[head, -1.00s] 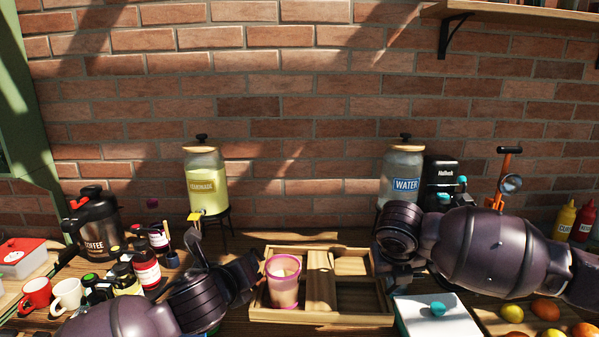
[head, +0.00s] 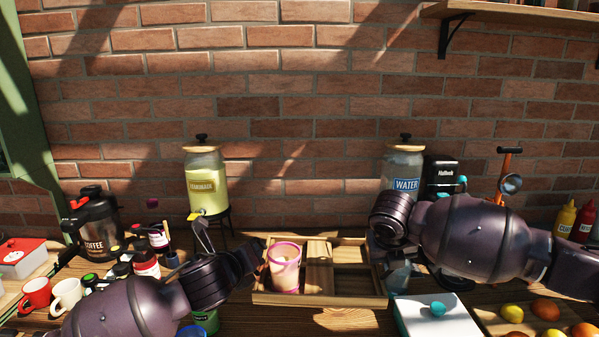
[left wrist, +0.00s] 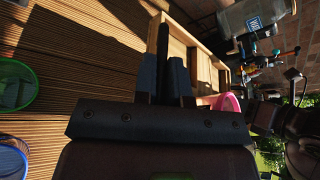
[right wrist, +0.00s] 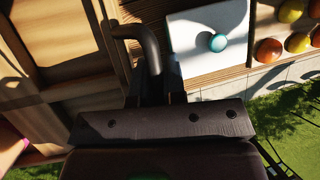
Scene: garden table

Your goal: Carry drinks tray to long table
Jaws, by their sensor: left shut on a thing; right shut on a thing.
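The wooden drinks tray (head: 320,300) has dividers and holds one pink-rimmed cup (head: 285,268), upright in its left compartment. The tray looks level and slightly above the table, with shadow under its front. My left gripper (head: 257,262) is at its left end; in the left wrist view its fingers (left wrist: 165,75) are shut on a dark handle. My right gripper (head: 380,262) is at the right end, shut on the other dark curved handle (right wrist: 145,45). The arms partly hide the tray's ends. I cannot tell which table is the long table.
Lemonade (head: 202,180) and water (head: 404,172) dispensers stand behind, against the brick wall. Bottles, mugs (head: 67,294) and a coffee pot (head: 94,228) crowd the left. A white box (head: 430,315) and a fruit board (head: 490,318) lie close on the right.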

